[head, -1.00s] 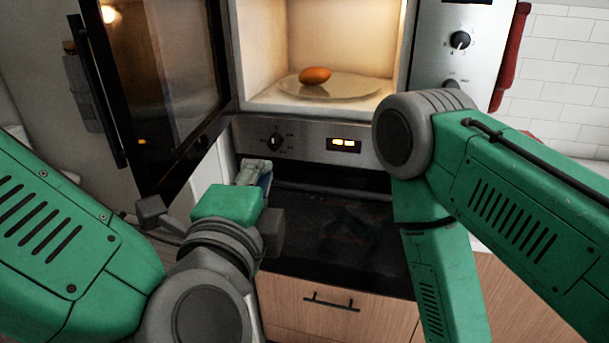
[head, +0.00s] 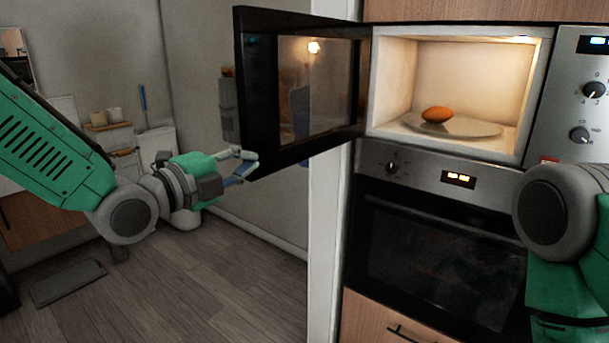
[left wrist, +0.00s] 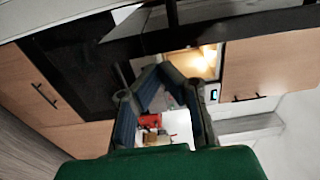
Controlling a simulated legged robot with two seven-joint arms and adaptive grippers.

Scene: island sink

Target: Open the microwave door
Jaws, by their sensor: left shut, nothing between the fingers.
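The microwave door (head: 262,92) stands wide open, swung out to the left of the lit cavity (head: 462,80). An orange-brown egg-like item (head: 437,114) rests on the glass plate (head: 455,126) inside. My left gripper (head: 248,164) is shut and empty at the door's lower left corner; I cannot tell whether it touches the door. In the left wrist view the fingers (left wrist: 150,80) meet at their tips, with a dark edge above them. My right arm shows at the right edge of the head view, but its gripper is out of view.
An oven (head: 440,250) with a control panel sits below the microwave. A knob panel (head: 585,100) is to the right. Open wooden floor (head: 200,290) lies at the left, with a grey mat (head: 68,282) and a small shelf (head: 110,130) farther back.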

